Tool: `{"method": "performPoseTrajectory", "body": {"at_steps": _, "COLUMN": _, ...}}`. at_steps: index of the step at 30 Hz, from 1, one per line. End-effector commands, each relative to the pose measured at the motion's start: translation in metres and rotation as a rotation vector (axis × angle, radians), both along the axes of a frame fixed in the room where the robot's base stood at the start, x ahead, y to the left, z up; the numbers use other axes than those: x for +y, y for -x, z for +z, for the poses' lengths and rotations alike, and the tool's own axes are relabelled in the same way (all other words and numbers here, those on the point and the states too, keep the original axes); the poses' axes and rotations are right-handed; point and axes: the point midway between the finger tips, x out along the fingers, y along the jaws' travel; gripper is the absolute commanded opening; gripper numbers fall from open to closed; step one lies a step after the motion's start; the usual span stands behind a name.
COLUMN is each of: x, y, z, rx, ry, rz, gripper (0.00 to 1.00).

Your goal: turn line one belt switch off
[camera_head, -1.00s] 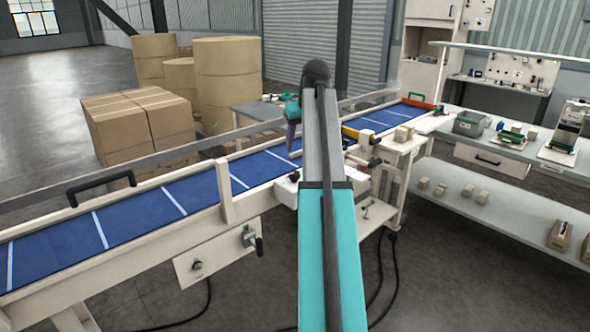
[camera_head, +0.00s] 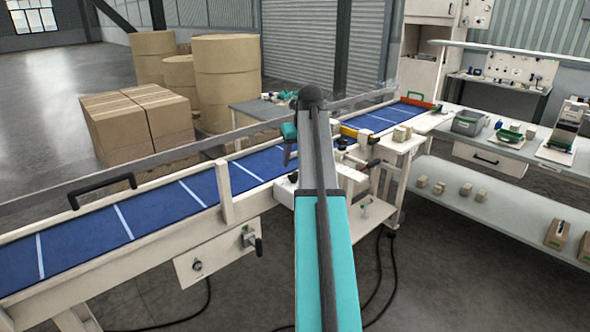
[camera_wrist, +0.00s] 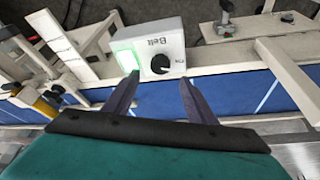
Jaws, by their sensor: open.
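A white switch box marked "Belt" (camera_wrist: 160,48) shows upside down in the wrist view, with a black round knob (camera_wrist: 160,63) on its face. The box sits at the edge of the blue conveyor belt (camera_wrist: 230,92). My gripper (camera_wrist: 160,79) is open and empty, its two dark fingertips on either side of the knob in the picture; I cannot tell whether they touch the box. In the head view my gripper (camera_head: 288,158) is over the blue belt (camera_head: 160,212), partly hidden by my arm.
A plate (camera_head: 217,256) with a small knob and a lever hangs below the belt's near side. A black handle (camera_head: 100,188) stands on the rail. Cartons (camera_head: 135,125) and large brown rolls (camera_head: 228,80) stand behind. A workbench (camera_head: 480,155) is at the right.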

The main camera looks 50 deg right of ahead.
Motion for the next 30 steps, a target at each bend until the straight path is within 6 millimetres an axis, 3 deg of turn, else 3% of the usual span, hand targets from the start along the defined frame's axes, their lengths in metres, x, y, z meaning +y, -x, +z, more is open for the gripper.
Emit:
{"method": "performPoseTrajectory", "body": {"at_steps": 18, "x": -0.01, "y": -0.021, "z": -0.057, "rx": 0.001, "ry": -0.001, "rz": -0.001, "gripper": 0.51}}
{"method": "performPoseTrajectory", "body": {"at_steps": 30, "x": -0.012, "y": -0.023, "z": -0.064, "rx": 0.0, "ry": 0.0, "rz": -0.001, "gripper": 0.51}}
